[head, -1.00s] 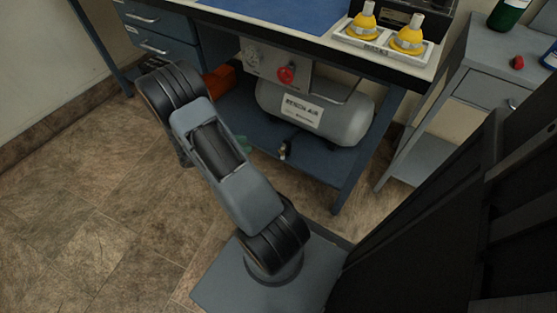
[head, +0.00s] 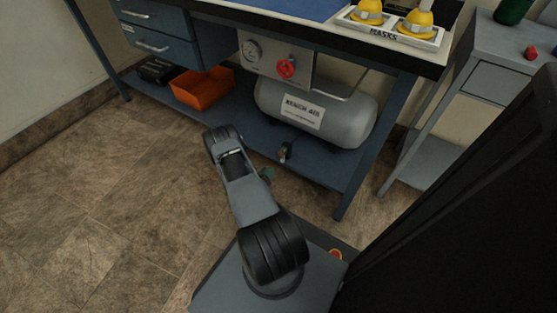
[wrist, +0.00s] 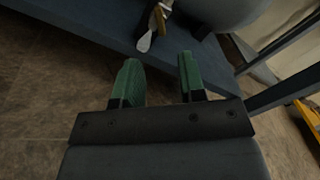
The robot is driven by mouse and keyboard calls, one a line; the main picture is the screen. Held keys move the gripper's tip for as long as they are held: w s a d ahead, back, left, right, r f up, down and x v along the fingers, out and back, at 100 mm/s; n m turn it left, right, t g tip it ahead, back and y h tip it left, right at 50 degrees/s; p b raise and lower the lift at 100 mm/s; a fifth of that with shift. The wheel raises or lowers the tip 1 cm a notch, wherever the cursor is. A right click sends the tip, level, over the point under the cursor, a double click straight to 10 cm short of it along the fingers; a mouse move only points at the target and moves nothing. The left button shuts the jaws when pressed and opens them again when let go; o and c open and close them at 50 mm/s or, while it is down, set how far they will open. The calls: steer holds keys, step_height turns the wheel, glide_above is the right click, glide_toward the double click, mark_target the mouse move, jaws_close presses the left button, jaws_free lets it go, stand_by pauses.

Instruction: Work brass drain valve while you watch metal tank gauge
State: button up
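The grey metal tank (head: 340,112) labelled "BENCH AIR" lies on the blue lower shelf under the bench. The brass drain valve (head: 285,152) sits below the tank near the shelf's front edge. In the wrist view the valve (wrist: 160,20) has a pale metal lever pointing down and lies just beyond my fingers. The round gauge (head: 252,52) is on the grey panel above the tank; its needle is too small to read. My gripper (wrist: 162,80) has green fingers spread apart with nothing between them. In the head view it is mostly hidden behind my arm.
A red knob (head: 286,68) sits beside the gauge. An orange bin (head: 203,90) and a black case (head: 160,70) stand on the shelf to the left. A bench leg (head: 372,150) stands right of the tank. The floor at left is clear.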

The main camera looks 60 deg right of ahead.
mark_target(281, 155)
steer(key=d+b, duration=0.2)
steer(key=d, duration=0.7)
steer(key=shift+d+b, duration=0.15)
steer(key=shift+b, duration=0.2)
jaws_close()
